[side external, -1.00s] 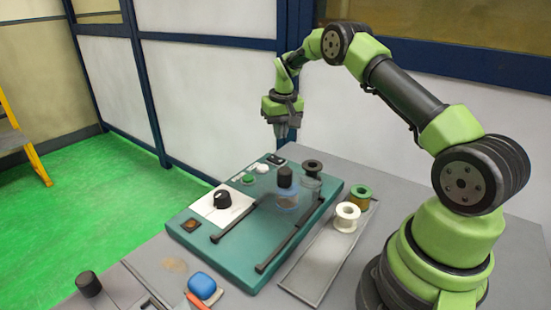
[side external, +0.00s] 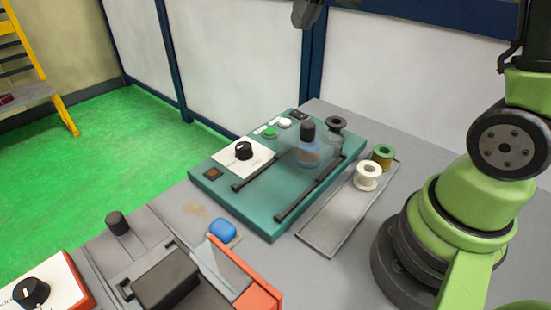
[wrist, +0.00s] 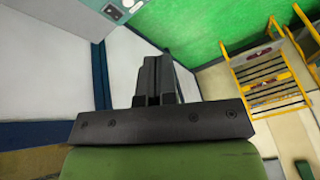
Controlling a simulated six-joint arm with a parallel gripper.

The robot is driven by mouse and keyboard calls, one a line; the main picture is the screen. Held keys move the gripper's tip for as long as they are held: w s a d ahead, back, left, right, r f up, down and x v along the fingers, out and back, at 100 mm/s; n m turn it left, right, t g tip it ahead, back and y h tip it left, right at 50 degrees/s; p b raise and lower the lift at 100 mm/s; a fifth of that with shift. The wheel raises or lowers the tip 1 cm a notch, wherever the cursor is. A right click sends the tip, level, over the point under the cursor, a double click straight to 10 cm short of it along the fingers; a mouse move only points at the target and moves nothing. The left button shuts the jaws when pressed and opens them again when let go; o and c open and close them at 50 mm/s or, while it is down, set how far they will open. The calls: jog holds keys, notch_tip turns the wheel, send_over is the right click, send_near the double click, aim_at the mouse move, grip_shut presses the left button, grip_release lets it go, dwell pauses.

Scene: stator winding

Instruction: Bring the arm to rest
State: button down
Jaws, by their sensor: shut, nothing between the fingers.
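My gripper (wrist: 153,72) shows in the wrist view with its two dark fingers together and nothing between them. It is raised well clear of the bench, pointing toward the walls and floor. In the side external view only a dark piece of my arm's end shows at the top edge, and the fingers cannot be made out there. My arm rises out of the picture at the upper right. The teal winding console (side external: 240,205) stands on the bench below, apart from my gripper.
A clear jar with a blue part (side external: 308,150) stands on the console. A blue item (side external: 222,231) lies in front. A yellow ladder (side external: 60,115) stands at the left.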

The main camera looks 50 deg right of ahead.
jog(key=s+a+t, duration=0.1)
jog(key=s+a, duration=0.2)
jog(key=s, duration=0.3)
jog(key=s+a+y, duration=0.1)
jog(key=s+a, duration=0.1)
jog(key=s, duration=0.3)
jog(key=s+a+n+t+y, duration=0.1)
jog(key=s+a, duration=0.2)
jog(key=s, duration=0.3)
jog(key=shift+s+a+r+t, duration=0.25)
jog(key=shift+s+a+t, duration=0.05)
